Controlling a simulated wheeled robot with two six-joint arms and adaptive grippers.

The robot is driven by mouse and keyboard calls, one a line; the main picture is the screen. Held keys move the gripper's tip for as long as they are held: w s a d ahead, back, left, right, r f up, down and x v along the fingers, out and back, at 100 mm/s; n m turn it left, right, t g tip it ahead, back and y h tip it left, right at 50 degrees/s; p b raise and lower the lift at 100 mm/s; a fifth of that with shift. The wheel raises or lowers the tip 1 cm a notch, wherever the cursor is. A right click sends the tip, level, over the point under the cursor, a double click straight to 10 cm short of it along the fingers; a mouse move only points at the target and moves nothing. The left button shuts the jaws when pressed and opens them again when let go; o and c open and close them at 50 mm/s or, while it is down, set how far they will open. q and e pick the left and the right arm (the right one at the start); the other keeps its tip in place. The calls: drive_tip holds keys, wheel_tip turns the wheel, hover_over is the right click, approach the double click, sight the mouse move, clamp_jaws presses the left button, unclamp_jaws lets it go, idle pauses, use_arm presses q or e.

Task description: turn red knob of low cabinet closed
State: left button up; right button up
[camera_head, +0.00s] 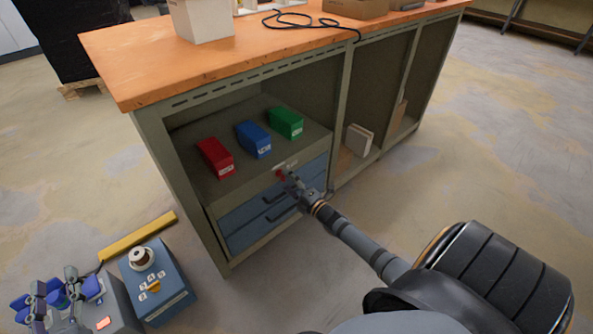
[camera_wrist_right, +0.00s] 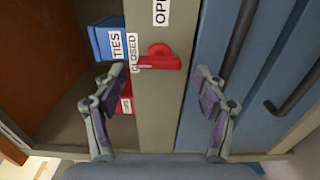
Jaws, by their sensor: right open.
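The red knob (camera_wrist_right: 160,57) is on the olive frame strip of the low cabinet (camera_head: 265,185), above its blue drawers; it also shows in the head view (camera_head: 281,174). In the right wrist view its flat bar lies across the picture, its left end by the CLOSED label (camera_wrist_right: 133,50). The OPEN label (camera_wrist_right: 161,10) is above it, partly cut off. My right gripper (camera_wrist_right: 162,78) is open, one finger on each side of the knob, with visible gaps. It reaches the cabinet front in the head view (camera_head: 298,186). I make out no left gripper.
Red (camera_head: 215,157), blue (camera_head: 253,139) and green (camera_head: 286,123) bins stand on the shelf. Blue drawers (camera_head: 258,207) with dark handles are below the knob. An orange worktop (camera_head: 190,68) overhangs above. A blue box (camera_head: 157,282) with a spool stands at lower left.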

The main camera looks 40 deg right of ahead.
drive_tip(key=s, duration=1)
drive_tip(key=shift+s+d, duration=0.4)
